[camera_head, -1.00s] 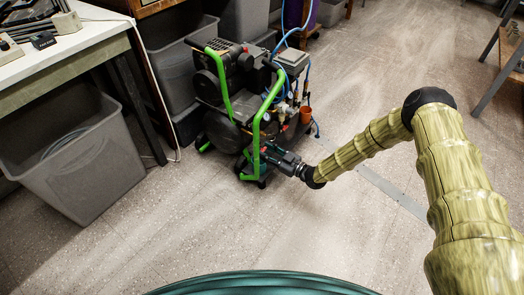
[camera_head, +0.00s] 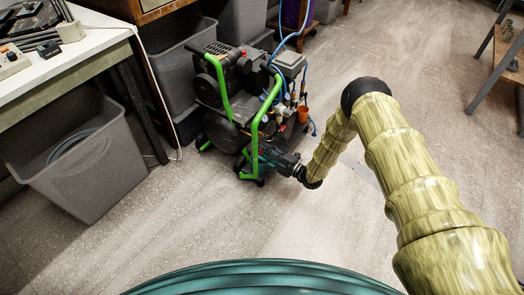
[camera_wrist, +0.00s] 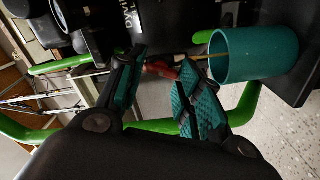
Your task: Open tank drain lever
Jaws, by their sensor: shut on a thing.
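The air compressor (camera_head: 225,132), with its dark tank and green tube frame, stands on the floor in the head view. My gripper (camera_head: 259,158) reaches in low at its near right side, by the green frame leg. In the wrist view my gripper (camera_wrist: 160,78) has its two teal-padded fingers closed around a small red drain lever (camera_wrist: 158,68) under the tank. A brass-coloured rod (camera_wrist: 203,56) runs from near the lever towards a teal cup (camera_wrist: 250,57). The lever's far end is hidden between the fingers, and the lever cannot be made out in the head view.
Green frame tubes (camera_wrist: 65,64) pass close to my fingers. A grey bin (camera_head: 85,170) stands left under a white-topped workbench (camera_head: 75,55). More grey bins (camera_head: 178,75) stand behind the compressor. The floor (camera_head: 210,225) in front is clear.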

